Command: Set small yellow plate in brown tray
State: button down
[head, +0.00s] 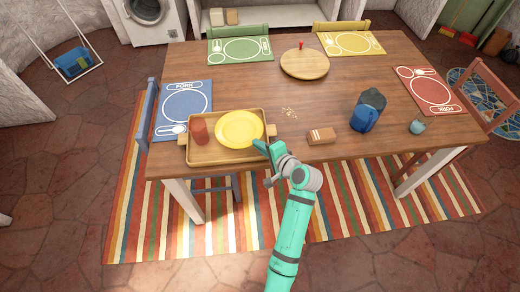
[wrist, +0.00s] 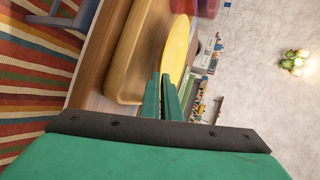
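The small yellow plate (head: 240,128) is over the right part of the brown tray (head: 202,157), face up. My gripper (head: 262,146) is at the plate's near right edge, above the tray's right side. In the wrist view my two green fingers (wrist: 163,88) are close together, with the rim of the yellow plate (wrist: 179,48) between their tips. The brown tray (wrist: 128,75) shows beside the plate there. I cannot tell whether the plate's underside touches the tray floor.
A reddish-brown cup (head: 200,131) stands in the tray's left part. To the right on the table (head: 270,95) are a brown box (head: 321,136), a blue pitcher (head: 367,112) and a small teal cup (head: 417,127). A round wooden board (head: 304,65) lies at the back.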

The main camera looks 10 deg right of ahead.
jog(key=shift+w+a+f, duration=0.15)
jog(key=shift+w+f, duration=0.05)
jog(key=shift+f, duration=0.05)
notch_tip(320, 180, down, 3)
jog(key=c, duration=2.3)
grip_release()
jog(key=shift+d+f, duration=0.1)
jog(key=shift+d, duration=0.15)
jog(key=shift+s, duration=0.1)
